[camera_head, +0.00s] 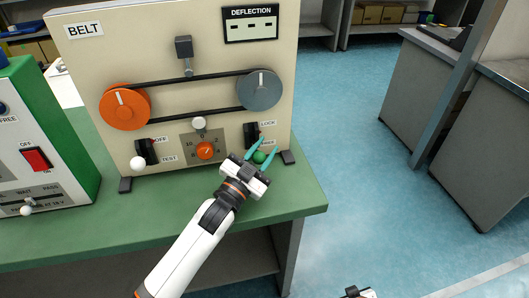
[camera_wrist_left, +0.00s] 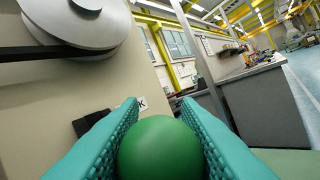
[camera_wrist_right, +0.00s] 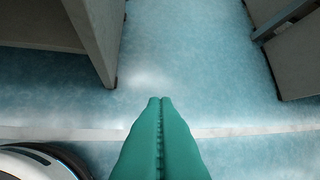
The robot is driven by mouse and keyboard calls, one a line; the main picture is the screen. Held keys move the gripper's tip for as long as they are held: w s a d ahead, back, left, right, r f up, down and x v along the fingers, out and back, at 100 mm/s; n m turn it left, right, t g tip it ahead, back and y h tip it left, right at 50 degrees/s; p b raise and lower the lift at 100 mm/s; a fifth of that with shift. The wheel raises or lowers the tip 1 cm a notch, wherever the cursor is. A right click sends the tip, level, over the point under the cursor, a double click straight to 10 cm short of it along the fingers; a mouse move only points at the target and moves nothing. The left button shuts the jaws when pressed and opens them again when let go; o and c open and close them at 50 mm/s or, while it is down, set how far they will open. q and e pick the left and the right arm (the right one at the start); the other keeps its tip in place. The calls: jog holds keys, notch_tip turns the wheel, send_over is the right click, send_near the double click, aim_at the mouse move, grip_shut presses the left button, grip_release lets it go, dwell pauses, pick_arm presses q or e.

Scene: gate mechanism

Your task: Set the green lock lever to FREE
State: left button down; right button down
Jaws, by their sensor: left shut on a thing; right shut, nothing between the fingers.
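The green lock lever's round knob (camera_head: 259,157) is at the lower right of the beige belt panel, below the LOCK label (camera_head: 267,124). Its black slot plate (camera_head: 251,134) shows just above it. The knob sits low, at the lower end of the plate; the lower label is mostly covered. My left gripper (camera_head: 262,153) is shut on the green knob, with a teal finger on each side. In the left wrist view the knob (camera_wrist_left: 160,148) fills the space between the fingers. My right gripper (camera_wrist_right: 160,100) is shut and empty, over the blue floor.
The belt panel (camera_head: 180,60) carries an orange pulley (camera_head: 125,109), a grey pulley (camera_head: 259,90) and a dial (camera_head: 205,151). A white-knobbed lever (camera_head: 137,163) is at its lower left. A green and white box (camera_head: 75,150) stands left. The green bench (camera_head: 300,195) ends just right of the panel.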

jog(key=w+a+r+t, duration=0.2)
jog(key=w+r, duration=0.2)
jog(key=r, duration=0.7)
jog(key=w+a+r+t, duration=0.2)
jog(key=w+r, duration=0.2)
jog(key=r, duration=0.7)
jog(key=w+a+r+t, duration=0.15)
jog(key=w+r, duration=0.25)
jog(key=r, duration=0.7)
jog(key=s+a+r+m+t+y, duration=0.1)
jog(key=s+a+r+y, duration=0.25)
jog(key=a+r, duration=0.55)
jog(key=s+a+r+m+t+y, duration=0.1)
jog(key=s+a+r+y, duration=0.25)
jog(key=a+r, duration=0.55)
send_over(264, 154)
jog(key=s, duration=0.2)
notch_tip(264, 154, down, 2)
jog(key=shift+m+h, duration=0.3)
jog(key=shift+h, duration=0.1)
jog(key=shift+s+d+f, duration=0.15)
jog(key=shift+f, duration=1.9)
